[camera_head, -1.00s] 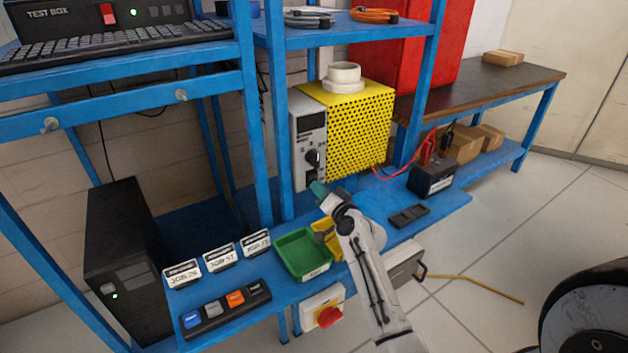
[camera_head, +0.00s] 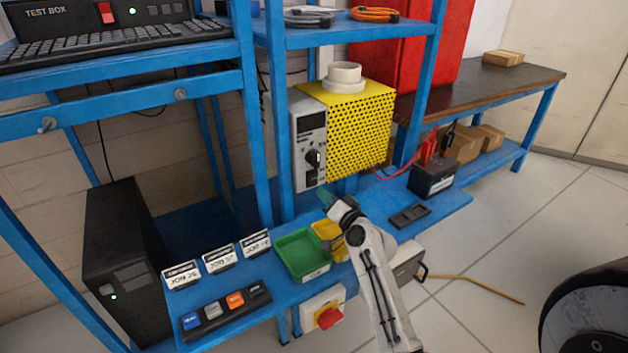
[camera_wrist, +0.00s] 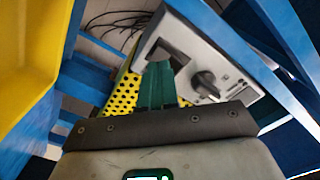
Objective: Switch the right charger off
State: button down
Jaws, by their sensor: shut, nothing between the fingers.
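The knob's exact setting is too small to read.
A green bin (camera_head: 303,255) and a yellow bin (camera_head: 329,239) lie close under my arm. A black battery (camera_head: 432,178) with red clamps stands to the right. A blue upright (camera_head: 281,130) is left of the panel. A white roll (camera_head: 344,77) sits on the charger.

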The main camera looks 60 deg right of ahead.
jog(key=shift+b+v, duration=0.35)
jog(key=shift+v, duration=2.35)
